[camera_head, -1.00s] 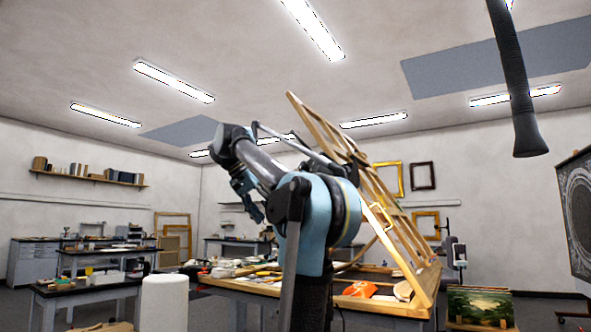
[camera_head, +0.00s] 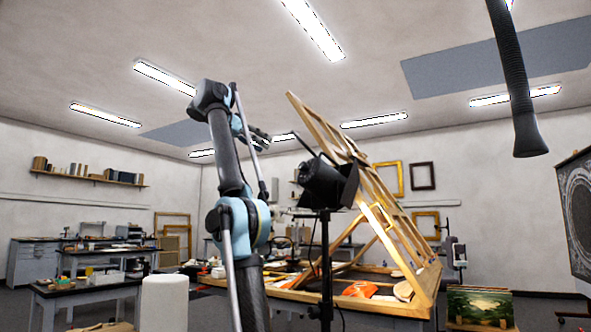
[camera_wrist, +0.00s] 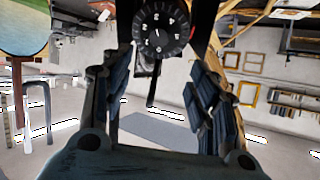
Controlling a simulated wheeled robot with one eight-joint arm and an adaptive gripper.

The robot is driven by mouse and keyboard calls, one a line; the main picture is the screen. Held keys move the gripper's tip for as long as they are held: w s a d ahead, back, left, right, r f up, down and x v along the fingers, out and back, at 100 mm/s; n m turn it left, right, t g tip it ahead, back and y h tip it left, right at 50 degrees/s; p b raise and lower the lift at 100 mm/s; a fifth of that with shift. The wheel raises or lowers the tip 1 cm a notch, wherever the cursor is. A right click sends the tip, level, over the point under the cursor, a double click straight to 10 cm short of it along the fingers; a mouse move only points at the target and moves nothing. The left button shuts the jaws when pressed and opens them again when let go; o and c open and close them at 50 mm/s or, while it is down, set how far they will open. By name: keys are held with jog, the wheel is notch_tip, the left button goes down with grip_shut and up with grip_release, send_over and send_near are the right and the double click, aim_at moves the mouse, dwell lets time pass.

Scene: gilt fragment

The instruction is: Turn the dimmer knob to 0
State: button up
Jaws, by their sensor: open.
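The dimmer knob (camera_wrist: 160,28) is a round black dial with white numerals and a short white pointer line, at the top middle of the wrist view. The exact setting is too small to read surely. It sits on a black housing that appears to belong to the black lamp (camera_head: 325,183) on a stand in the head view. The knob cannot be made out in the head view. My gripper (camera_wrist: 153,75) is open and empty, its fingers spread left and right below the knob in the wrist view, apart from it. In the head view my gripper (camera_head: 258,138) is raised, left of the lamp.
A large wooden easel frame (camera_head: 385,210) leans just right of the lamp above a cluttered worktable (camera_head: 375,304). A white cylinder (camera_head: 164,303) stands at lower left. A black duct (camera_head: 515,85) hangs at upper right.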

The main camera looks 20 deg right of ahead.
aim_at(300, 166)
jog(key=x, duration=1.7)
jog(key=shift+d, duration=0.15)
jog(key=c, duration=1.1)
